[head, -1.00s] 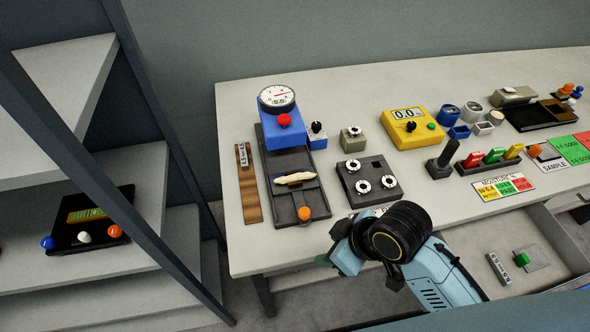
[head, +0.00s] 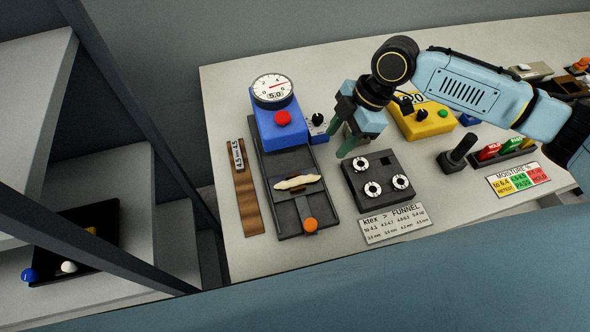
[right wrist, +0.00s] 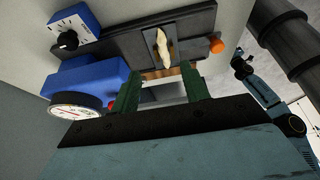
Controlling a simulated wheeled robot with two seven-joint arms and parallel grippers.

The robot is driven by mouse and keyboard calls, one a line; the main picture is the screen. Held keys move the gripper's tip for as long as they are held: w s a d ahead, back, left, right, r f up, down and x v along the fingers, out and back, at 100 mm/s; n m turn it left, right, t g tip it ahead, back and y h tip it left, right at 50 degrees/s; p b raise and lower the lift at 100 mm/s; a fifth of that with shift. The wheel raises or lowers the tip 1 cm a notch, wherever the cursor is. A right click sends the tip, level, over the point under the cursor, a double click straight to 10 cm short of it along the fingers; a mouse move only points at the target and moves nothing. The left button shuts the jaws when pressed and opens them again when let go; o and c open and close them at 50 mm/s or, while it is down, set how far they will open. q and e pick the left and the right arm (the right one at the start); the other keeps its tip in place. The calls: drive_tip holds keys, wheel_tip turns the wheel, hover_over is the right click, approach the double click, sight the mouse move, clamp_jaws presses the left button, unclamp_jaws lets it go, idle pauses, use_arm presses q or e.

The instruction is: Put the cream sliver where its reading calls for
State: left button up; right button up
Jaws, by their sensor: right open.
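The cream sliver (head: 298,183) lies across the black bed (head: 288,222) of a blue gauge device (head: 276,122). The device has a round white dial (head: 272,88) with a window that seems to read 5.0, a red knob and an orange knob (head: 310,225). My right gripper (head: 342,143) is open and empty, above the table between the blue device and the black block with white rings (head: 378,184). In the right wrist view, the sliver (right wrist: 164,48) shows beyond the green fingers (right wrist: 160,88), apart from them. My left gripper is out of view.
A "ktex > FUNNEL" plate (head: 394,224) with small figures lies at the front edge. A brown strip marked 4.5 (head: 247,200) lies left of the device. A yellow meter (head: 422,118), a black lever (head: 458,153) and a moisture card (head: 518,180) stand right. Shelving (head: 100,215) is at left.

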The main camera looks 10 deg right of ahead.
sight(312, 176)
drive_tip(key=p+x, duration=0.1)
drive_tip(key=x, duration=1.2)
drive_tip(key=shift+s, duration=0.15)
drive_tip(key=shift+c, duration=0.3)
clamp_jaws()
